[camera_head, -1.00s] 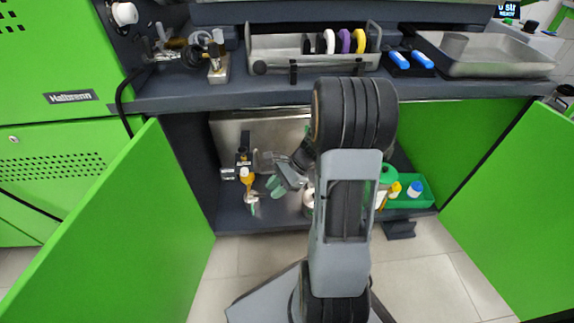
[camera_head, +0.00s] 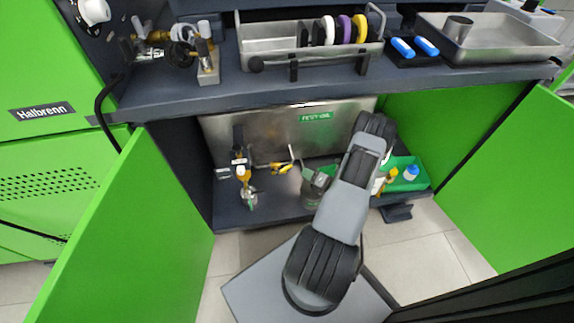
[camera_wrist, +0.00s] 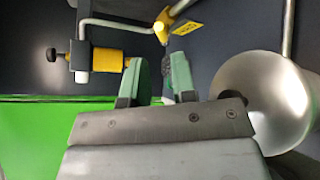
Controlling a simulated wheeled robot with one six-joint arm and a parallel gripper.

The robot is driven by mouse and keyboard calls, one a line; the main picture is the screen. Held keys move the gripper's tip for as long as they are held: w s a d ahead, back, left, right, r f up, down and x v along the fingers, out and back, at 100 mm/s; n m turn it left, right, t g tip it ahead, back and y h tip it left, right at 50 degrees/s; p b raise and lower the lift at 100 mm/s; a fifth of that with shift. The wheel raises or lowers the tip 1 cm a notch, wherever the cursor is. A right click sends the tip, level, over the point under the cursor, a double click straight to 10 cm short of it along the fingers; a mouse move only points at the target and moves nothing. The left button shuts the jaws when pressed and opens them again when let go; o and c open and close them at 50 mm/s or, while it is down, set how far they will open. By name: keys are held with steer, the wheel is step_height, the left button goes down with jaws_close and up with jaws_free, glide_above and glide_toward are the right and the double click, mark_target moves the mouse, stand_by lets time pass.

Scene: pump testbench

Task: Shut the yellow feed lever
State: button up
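A yellow lever (camera_head: 281,167) shows low in the open cabinet, by thin bright piping in front of the steel tank panel. In the wrist view a yellow fitting (camera_wrist: 162,27) with a yellow tag (camera_wrist: 187,29) sits on a bright pipe above the fingers; it looks like the same lever. My gripper (camera_wrist: 161,80) has two green-padded fingers set apart with a gap and nothing held between them. It is apart from the yellow fitting. In the head view my arm reaches into the cabinet right of the lever, and the fingertips are hard to make out.
An amber-yellow fitting (camera_head: 243,173) with a black top stands at the cabinet's left. A green bin (camera_head: 408,184) with small bottles sits at the right. Open green doors (camera_head: 125,230) flank the cabinet. A rounded metal body (camera_wrist: 262,95) is close beside the fingers in the wrist view.

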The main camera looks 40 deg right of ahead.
mark_target(284, 169)
steer(key=b+x, duration=0.3)
steer(key=x, duration=0.8)
steer(key=shift+r, duration=0.1)
jaws_close()
